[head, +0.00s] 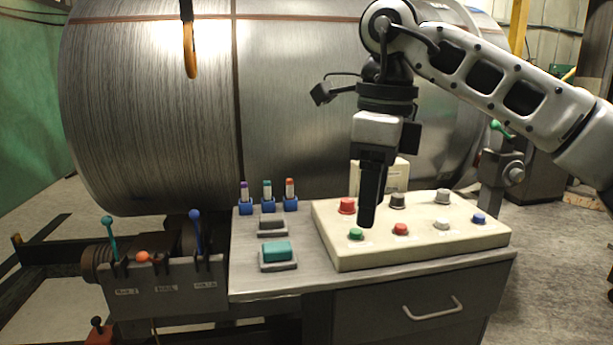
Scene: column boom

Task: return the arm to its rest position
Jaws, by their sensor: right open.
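My right arm comes in from the right and bends down over the control desk. My right gripper (368,222) points straight down above the front left part of the cream button panel (330,245). Its fingertips are close to the green button (355,234); I cannot tell whether they touch it. The gripper is seen edge-on, open, with nothing visible in it. It hides part of the panel and a cream box (398,172) behind it. My left gripper is not in view.
A large metal cylinder (160,110) fills the back. Left of the desk (245,283) is a lever box (165,290) with teal and blue levers. A teal rocker (277,251) and several small markers in blue holders stand on the desk. A green-knobbed lever (502,130) stands at right.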

